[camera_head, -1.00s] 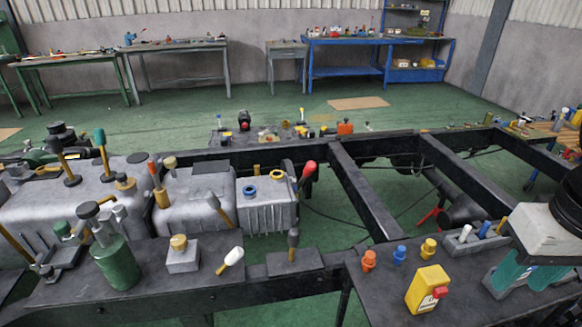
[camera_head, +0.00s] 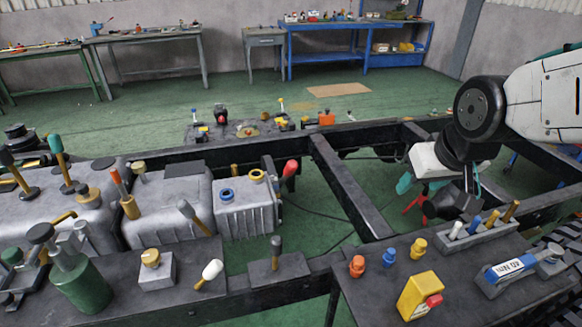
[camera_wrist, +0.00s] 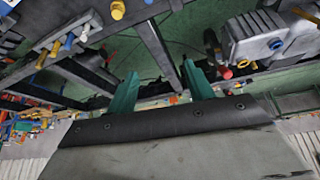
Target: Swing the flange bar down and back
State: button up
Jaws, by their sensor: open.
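The bar with a red grip (camera_head: 290,169) stands tilted at the right side of the grey ribbed housing (camera_head: 245,207). I take it for the flange bar; its lower end is hard to make out. In the wrist view its red end (camera_wrist: 226,74) shows beside the housing (camera_wrist: 262,38), right of the fingers. My gripper (camera_head: 438,188) is over the right part of the black frame, well to the right of the bar and apart from it. Its teal fingers are spread with nothing between them, as the wrist view (camera_wrist: 161,82) shows.
Black frame rails (camera_head: 350,185) cross the middle, with open floor between them. Short levers stand on the housings at left.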

jog(key=w+a+f+n+t, duration=0.1)
jog(key=w+a+f+t, duration=0.2)
jog(key=w, duration=0.6)
jog(key=n+t+y, duration=0.3)
jog(key=t+y, duration=0.1)
jog(key=t, duration=0.1)
send_near(291, 175)
jog(key=w+d+r, duration=0.2)
jog(key=d+r, duration=0.3)
jog(key=d, duration=0.1)
jog(key=a+f+n+t+y, duration=0.1)
jog(key=a+f+t+y, duration=0.2)
jog(key=a+f, duration=0.3)
jog(key=x, duration=0.7)
jog(key=shift+w+a+r, duration=0.1)
jog(key=shift+w+r, duration=0.1)
jog(key=shift+w, duration=0.05)
grip_shut()
jog(key=shift+r, duration=0.1)
